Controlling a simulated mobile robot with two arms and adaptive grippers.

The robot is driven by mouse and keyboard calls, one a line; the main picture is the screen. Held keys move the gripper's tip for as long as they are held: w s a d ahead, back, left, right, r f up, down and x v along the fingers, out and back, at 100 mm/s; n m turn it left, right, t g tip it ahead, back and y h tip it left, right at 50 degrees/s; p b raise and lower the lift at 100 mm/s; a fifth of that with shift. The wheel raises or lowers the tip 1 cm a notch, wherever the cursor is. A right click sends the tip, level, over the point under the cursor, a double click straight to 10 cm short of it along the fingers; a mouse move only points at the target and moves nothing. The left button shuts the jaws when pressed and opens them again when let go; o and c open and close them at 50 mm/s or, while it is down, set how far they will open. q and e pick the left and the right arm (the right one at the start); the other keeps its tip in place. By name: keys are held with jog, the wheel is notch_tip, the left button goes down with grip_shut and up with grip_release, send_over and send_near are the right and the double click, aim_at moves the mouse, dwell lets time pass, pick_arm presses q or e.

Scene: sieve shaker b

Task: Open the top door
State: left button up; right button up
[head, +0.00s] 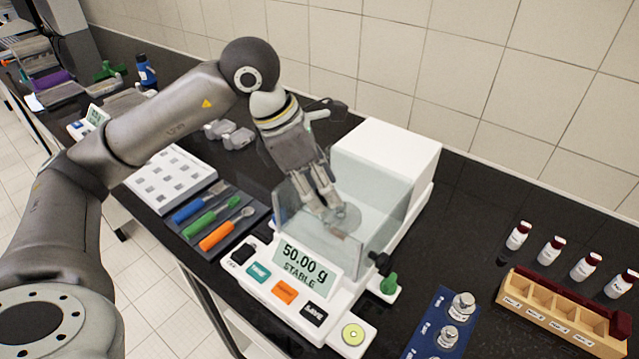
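The balance (385,150) has a white rear housing and a clear glass chamber (378,228) in front of it. Its display (305,268) reads 50.00 g STABLE. A round pan (347,217) shows through the glass. My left gripper (325,203) points down at the chamber, its fingertips appearing over the pan. The fingers are close together; I cannot tell whether they are open or shut, or whether they touch the glass. The top door's edges are hard to make out, so its position is unclear. My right gripper is out of view.
Left of the balance are a tray of spatulas (218,220) and a white weight box (167,180). To the right are a green knob (389,284), a blue mat (428,325) with metal weights, a wooden rack (565,312) and several red-capped vials. A tiled wall stands behind.

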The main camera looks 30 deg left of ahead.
pick_arm(q)
grip_shut()
send_near(369, 165)
jog(key=x, duration=0.5)
jog(key=shift+w, duration=0.2)
jog(key=shift+o, duration=1.7)
grip_release()
jog(key=shift+s, duration=0.15)
jog(key=v, duration=1.2)
